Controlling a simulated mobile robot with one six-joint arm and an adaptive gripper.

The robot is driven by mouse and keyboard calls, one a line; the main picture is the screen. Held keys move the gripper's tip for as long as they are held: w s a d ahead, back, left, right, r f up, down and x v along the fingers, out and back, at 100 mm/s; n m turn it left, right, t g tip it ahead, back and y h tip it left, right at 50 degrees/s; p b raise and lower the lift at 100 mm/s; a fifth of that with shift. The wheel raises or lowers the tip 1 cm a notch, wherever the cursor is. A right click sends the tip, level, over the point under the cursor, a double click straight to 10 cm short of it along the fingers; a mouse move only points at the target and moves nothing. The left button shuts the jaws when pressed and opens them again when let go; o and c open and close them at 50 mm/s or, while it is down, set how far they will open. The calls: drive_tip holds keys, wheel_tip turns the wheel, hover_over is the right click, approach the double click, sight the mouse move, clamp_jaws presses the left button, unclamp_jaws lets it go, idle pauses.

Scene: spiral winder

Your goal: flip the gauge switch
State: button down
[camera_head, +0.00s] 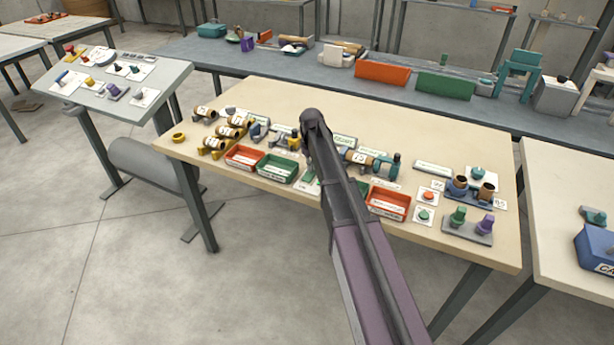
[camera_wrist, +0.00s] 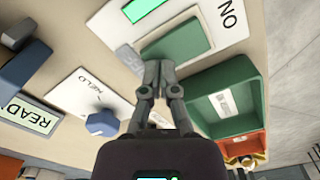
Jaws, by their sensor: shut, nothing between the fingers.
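In the wrist view, a green rocker-like block (camera_wrist: 175,43) sits on a white plate that appears to be lettered ON; I take it to be the gauge switch. A bright green strip (camera_wrist: 140,8) shows just beyond it. My gripper (camera_wrist: 158,68) is shut and empty, its fingertips at the block's near edge. I cannot tell whether they touch it. In the head view my arm hides most of the gripper, and a small green piece (camera_head: 309,174) shows beside the arm, between the bins.
The wrist view shows a blue knob (camera_wrist: 102,122) on a card reading HELD, a READ display (camera_wrist: 28,115), and a green bin (camera_wrist: 192,96) close on the right. In the head view, red (camera_head: 232,163) and green (camera_head: 265,170) bins and several spools crowd the beige table (camera_head: 440,130).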

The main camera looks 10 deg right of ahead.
sight(311, 174)
drive_tip(key=shift+f+b, duration=0.35)
drive_tip(key=shift+r, duration=0.15)
drive_tip(key=shift+r+p, duration=3.45)
drive_tip(key=shift+p, duration=0.15)
drive_tip(key=shift+s, duration=0.5)
drive_tip(key=s+m, duration=0.4)
drive_tip(key=s, duration=2.4)
drive_tip(key=shift+s+a+m, duration=0.15)
drive_tip(key=shift+a+m, duration=0.15)
drive_tip(key=shift+m, duration=0.1)
